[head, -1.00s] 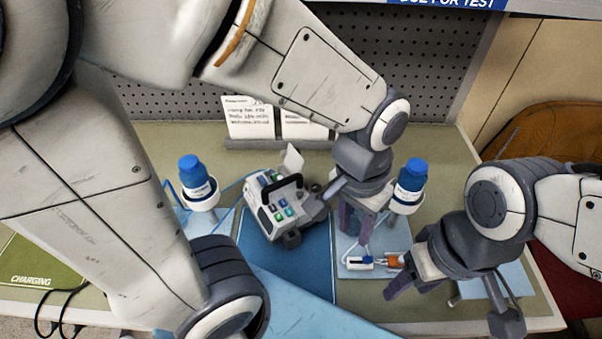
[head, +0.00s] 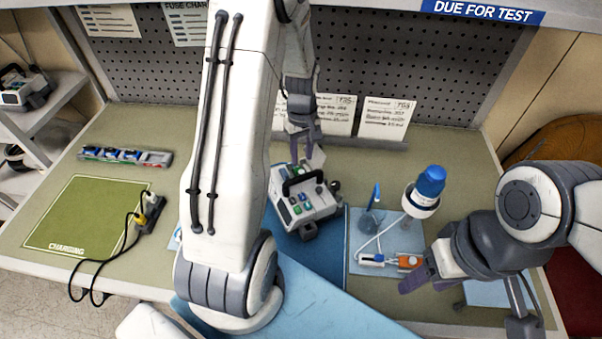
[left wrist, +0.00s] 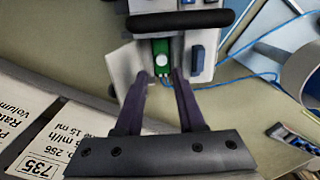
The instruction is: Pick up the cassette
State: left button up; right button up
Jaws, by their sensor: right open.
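A small white-and-blue block with an orange end (head: 408,261) and a thin tube lies on the light blue tray (head: 358,230); it looks like the cassette. My right gripper (head: 418,272) is open at its orange end; whether it touches cannot be told. My left gripper (head: 313,158) is open above the back of the pump (head: 300,205). In the left wrist view, the left fingers (left wrist: 158,75) point at the pump's green bay (left wrist: 162,60), beside its open white flap (left wrist: 123,68). Nothing shows between these fingers.
A blue-capped bottle (head: 430,185) stands in a white holder behind the orange end. Cards (head: 385,120) stand at the back. A green charging mat (head: 85,215), a black cable (head: 100,262) and a rack (head: 125,156) are at left. My left arm hides the middle-left.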

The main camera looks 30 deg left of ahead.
aim_at(301, 171)
pick_arm(q)
jog(key=f+p, duration=0.1)
jog(key=f, duration=0.1)
jog(key=f+p, duration=0.1)
jog(key=f, duration=0.1)
jog(key=shift+s+f, duration=0.2)
jog(key=shift+f, duration=0.5)
jog(key=shift+c, duration=0.3)
grip_shut()
